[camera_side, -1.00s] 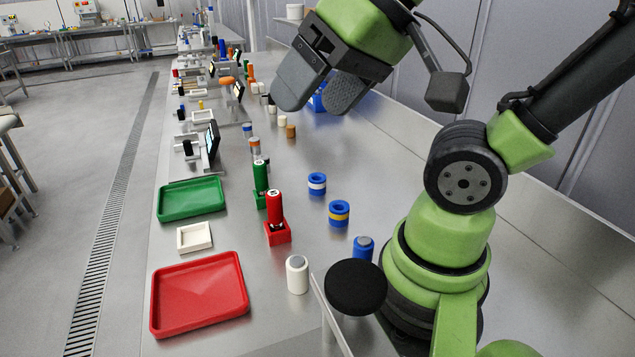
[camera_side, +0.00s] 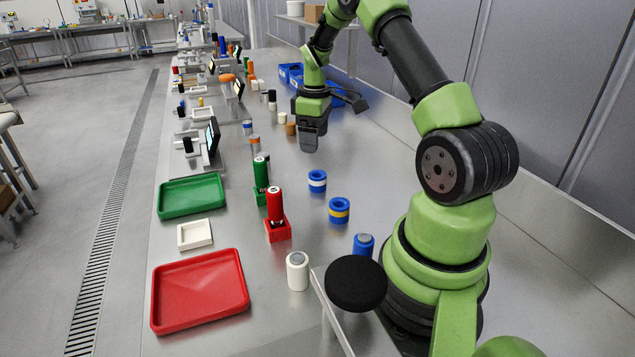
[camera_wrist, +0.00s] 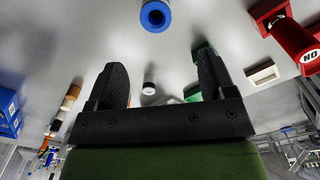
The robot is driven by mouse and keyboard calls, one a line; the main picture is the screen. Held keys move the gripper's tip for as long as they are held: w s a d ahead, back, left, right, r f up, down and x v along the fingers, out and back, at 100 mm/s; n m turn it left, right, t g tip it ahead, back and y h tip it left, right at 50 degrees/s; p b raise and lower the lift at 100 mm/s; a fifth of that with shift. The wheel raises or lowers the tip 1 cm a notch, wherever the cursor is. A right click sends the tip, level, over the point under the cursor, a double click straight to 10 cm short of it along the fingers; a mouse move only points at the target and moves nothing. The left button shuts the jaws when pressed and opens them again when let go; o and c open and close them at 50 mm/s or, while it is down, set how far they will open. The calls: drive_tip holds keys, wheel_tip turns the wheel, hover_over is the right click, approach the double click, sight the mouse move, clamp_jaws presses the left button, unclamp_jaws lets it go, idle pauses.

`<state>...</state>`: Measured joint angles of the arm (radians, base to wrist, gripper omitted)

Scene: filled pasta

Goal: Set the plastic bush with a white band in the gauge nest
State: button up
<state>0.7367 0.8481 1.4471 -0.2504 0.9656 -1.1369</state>
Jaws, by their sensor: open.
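The blue plastic bush with a white band (camera_side: 317,187) stands upright on the bench in the side view. A similar blue bush with a yellow band (camera_side: 339,217) stands nearer the camera. My gripper (camera_side: 309,143) points down above the bench, beyond the white-banded bush and apart from it. In the wrist view my gripper (camera_wrist: 160,62) is open and holds nothing. One blue bush (camera_wrist: 155,15) shows at that view's top edge; its band cannot be told. A device with a dark screen (camera_side: 213,138) stands left of the gripper; I cannot tell whether it holds the gauge nest.
A red tray (camera_side: 200,292), a green tray (camera_side: 191,196) and a small white square tray (camera_side: 195,235) lie along the left edge. Red (camera_side: 275,207) and green (camera_side: 261,175) upright cylinders stand in holders. Blue bins (camera_side: 291,75) sit behind the gripper. A white cylinder (camera_side: 297,272) stands in front.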

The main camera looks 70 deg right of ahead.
hover_over(318, 175)
drive_tip(key=f, duration=0.3)
drive_tip(key=a+f, duration=0.1)
drive_tip(key=f, duration=0.1)
drive_tip(key=shift+s, duration=0.2)
drive_tip(key=shift+f, duration=3.15)
drive_tip(key=c, duration=1.1)
drive_tip(key=shift+r, duration=0.2)
